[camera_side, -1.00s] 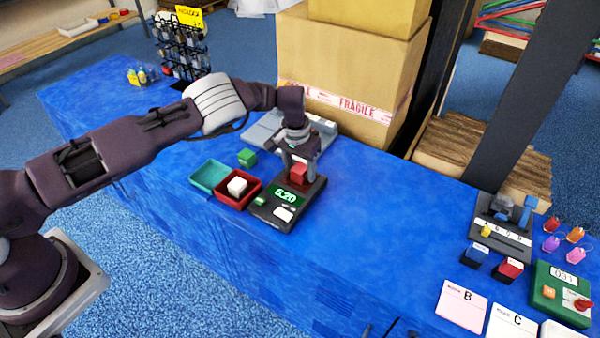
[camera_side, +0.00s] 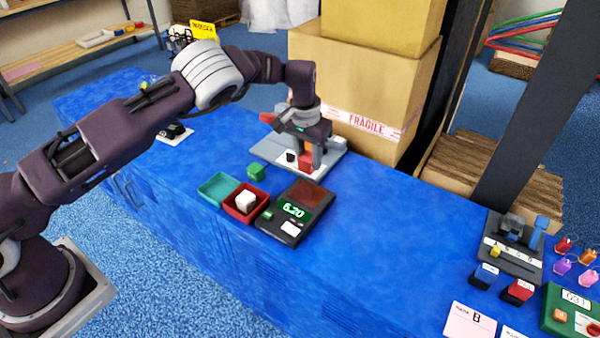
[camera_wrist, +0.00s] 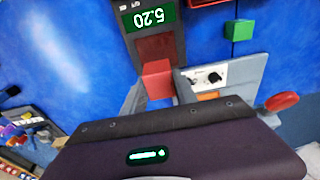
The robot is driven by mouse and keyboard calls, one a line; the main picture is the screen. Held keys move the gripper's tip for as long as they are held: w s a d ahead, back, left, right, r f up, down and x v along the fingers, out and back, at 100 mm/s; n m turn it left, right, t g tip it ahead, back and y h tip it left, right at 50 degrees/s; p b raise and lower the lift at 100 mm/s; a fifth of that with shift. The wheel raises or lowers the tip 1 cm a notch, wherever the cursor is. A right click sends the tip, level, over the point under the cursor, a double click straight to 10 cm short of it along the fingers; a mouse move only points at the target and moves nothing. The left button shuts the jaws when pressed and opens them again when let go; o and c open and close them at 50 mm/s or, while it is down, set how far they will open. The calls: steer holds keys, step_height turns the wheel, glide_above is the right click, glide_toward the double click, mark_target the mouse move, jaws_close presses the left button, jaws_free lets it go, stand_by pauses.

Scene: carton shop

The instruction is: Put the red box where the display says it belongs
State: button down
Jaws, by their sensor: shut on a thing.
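My gripper (camera_side: 308,155) is shut on the red box (camera_side: 305,162), with a finger on each side of it. In the wrist view the box (camera_wrist: 157,80) shows between the fingertips. The side view shows it over the front part of the grey device (camera_side: 268,152); I cannot tell its exact height. The dark scale (camera_side: 276,224) stands in front, its reddish-brown plate (camera_side: 316,190) bare. Its green-lit display (camera_side: 294,209) seems to read 6.20 in the side view, but the first digit looks like 5 in the wrist view.
Large cartons (camera_side: 365,75) block the back.

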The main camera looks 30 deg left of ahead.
steer(key=s+a+f+n, duration=0.15)
steer(key=a+n, duration=0.25)
steer(key=a, duration=2.1)
steer(key=shift+y, duration=0.3)
step_height(320, 180, down, 10)
steer(key=shift+w+a+f, duration=0.15)
steer(key=shift+f, duration=0.15)
steer(key=shift+f, duration=0.1)
steer(key=c, duration=1)
jaws_free()
steer(key=shift+o, duration=0.2)
